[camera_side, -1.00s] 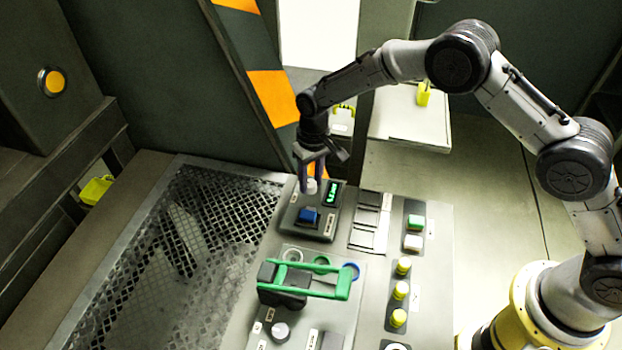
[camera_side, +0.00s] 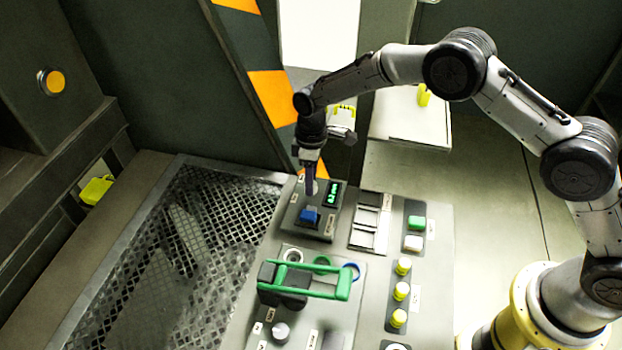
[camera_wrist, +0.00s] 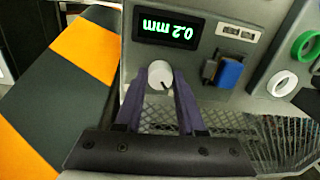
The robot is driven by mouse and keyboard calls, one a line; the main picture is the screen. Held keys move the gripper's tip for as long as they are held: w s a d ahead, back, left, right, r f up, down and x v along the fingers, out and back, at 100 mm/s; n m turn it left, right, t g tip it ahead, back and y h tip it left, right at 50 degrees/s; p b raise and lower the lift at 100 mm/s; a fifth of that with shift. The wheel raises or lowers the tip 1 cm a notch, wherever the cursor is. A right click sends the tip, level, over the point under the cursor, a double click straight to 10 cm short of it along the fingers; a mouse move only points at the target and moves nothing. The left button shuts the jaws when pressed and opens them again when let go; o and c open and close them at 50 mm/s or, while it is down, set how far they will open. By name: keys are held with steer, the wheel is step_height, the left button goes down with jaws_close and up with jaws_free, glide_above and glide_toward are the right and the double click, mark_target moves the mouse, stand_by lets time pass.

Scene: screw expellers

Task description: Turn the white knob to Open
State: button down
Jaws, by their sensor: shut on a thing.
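The white knob (camera_wrist: 158,79) sits on a raised panel beside a small display (camera_wrist: 169,29) with green digits that look like 0.2 mm. My gripper (camera_wrist: 160,73) has its two fingers on either side of the knob and is shut on it. A small dark mark shows on the knob's lower right. In the side view my gripper (camera_side: 310,190) points down at the panel's upper left corner, and its fingers hide the knob. I cannot read an Open label near it.
A blue switch (camera_side: 309,215) sits close to the gripper on the same panel. A green handle (camera_side: 305,284), coloured rings, yellow buttons (camera_side: 402,291) and another pale knob (camera_side: 279,332) lie on the lower console. A metal grating (camera_side: 200,230) is at left.

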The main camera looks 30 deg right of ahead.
steer(key=shift+r+n, duration=0.15)
steer(key=shift+n, duration=0.15)
steer(key=c, duration=0.8)
jaws_free()
steer(key=r, duration=1.3)
steer(key=shift+w+d+r, duration=0.15)
steer(key=shift+w+r, duration=0.1)
steer(key=shift+r, duration=0.1)
